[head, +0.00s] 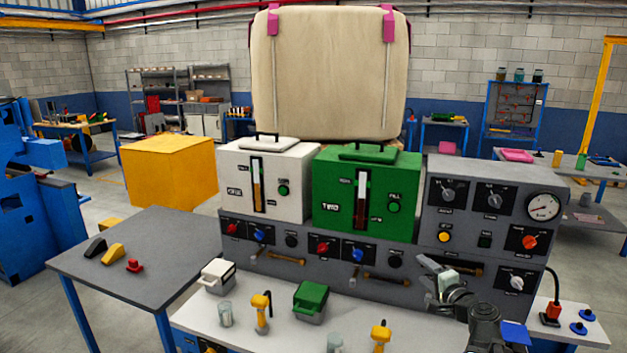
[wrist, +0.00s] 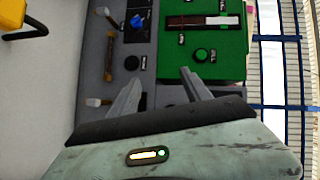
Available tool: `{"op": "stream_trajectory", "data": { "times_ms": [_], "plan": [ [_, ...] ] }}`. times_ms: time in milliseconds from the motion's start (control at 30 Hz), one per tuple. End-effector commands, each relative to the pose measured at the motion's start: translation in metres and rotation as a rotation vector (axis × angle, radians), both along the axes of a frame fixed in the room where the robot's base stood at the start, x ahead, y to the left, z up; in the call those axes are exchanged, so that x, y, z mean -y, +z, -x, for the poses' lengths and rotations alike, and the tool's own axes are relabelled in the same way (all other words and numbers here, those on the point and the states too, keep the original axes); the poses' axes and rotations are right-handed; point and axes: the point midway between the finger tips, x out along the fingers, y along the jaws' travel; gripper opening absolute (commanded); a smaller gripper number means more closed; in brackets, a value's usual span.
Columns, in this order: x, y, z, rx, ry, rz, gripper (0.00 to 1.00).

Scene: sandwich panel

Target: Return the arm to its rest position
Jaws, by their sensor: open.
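My gripper (head: 432,272) is in front of the right part of the grey control panel (head: 438,183), above the white table (head: 190,318). In the wrist view my gripper (wrist: 162,75) has its two fingers spread apart, with nothing between them. The green box (head: 367,170) with its gauge and button stands on the panel's ledge, and it also shows in the wrist view (wrist: 230,68), turned sideways. The panel face (wrist: 88,60) lies beyond the left finger. My arm comes up from the lower right of the head view.
Small white and green containers, clear cups and yellow-handled tools stand on the table. A red plug (head: 552,312) with a cable is right of my arm.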

Motion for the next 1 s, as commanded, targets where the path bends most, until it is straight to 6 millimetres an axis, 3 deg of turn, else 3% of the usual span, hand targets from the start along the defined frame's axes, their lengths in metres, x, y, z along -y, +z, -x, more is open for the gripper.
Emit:
{"op": "stream_trajectory", "data": {
  "times_ms": [33,200,300,367,433,500,600,700,800,1000],
  "plan": [
    [-0.047,-0.011,-0.006,-0.035,0.091,0.056,0.57],
    [-0.184,-0.065,0.007,-0.188,0.415,0.304,0.57],
    [-0.246,-0.107,0.037,-0.313,0.617,0.494,0.57],
    [-0.27,-0.136,0.063,-0.416,0.74,0.634,0.57],
    [-0.271,-0.167,0.096,-0.562,0.852,0.797,0.57],
    [-0.245,-0.187,0.123,-0.718,0.908,0.921,0.57],
    [-0.205,-0.199,0.151,-0.9,0.938,1.025,0.57],
    [-0.185,-0.202,0.172,-1.017,0.961,1.069,0.57],
    [-0.183,-0.202,0.181,-1.055,0.98,1.067,0.57],
    [-0.184,-0.202,0.181,-1.055,0.98,1.063,0.57]
  ]
}}
